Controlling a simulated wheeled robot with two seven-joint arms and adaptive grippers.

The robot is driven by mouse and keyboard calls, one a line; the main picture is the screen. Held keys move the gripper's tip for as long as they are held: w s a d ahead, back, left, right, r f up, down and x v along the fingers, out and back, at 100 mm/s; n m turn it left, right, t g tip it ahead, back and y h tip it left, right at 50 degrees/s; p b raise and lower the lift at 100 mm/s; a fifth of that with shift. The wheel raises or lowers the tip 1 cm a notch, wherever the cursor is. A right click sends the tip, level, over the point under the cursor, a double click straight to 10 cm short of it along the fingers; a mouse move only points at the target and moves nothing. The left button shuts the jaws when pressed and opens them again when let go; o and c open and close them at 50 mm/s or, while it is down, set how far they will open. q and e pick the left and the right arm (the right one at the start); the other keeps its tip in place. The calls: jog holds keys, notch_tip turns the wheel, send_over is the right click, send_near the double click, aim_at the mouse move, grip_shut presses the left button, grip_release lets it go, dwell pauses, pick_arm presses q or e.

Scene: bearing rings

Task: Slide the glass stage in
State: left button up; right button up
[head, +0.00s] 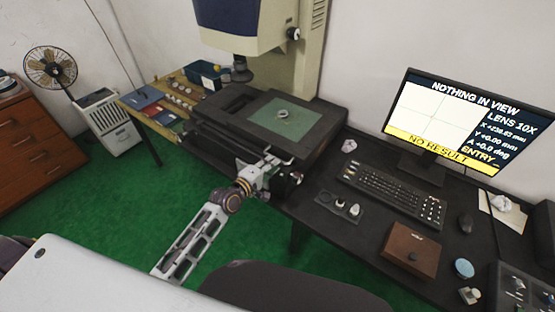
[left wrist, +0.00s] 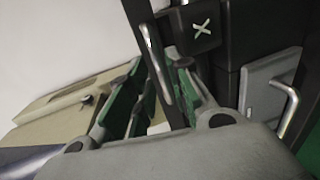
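The glass stage (head: 300,118) is a green-looking pane in a dark frame on the measuring machine. A small metal ring (head: 282,113) lies on it. The pane sits to the right of and nearer than the lens (head: 240,72), not under it. My left gripper (head: 271,160) is at the stage's front edge, beside a metal bar handle. In the left wrist view its green-padded fingers (left wrist: 157,70) stand apart on either side of the silver bar handle (left wrist: 154,62), with gaps showing. Contact with the bar is not clear. My right gripper is out of view.
The monitor (head: 466,120) reads NOTHING IN VIEW, X about +238 mm and NO RESULT. A keyboard (head: 392,193), mouse (head: 464,222) and brown box (head: 412,249) fill the desk at right. A side table (head: 172,101) holds small parts at left. Green floor lies open at left.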

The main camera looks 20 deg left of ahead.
pick_arm(q)
jog(key=shift+x, duration=2.2)
grip_shut()
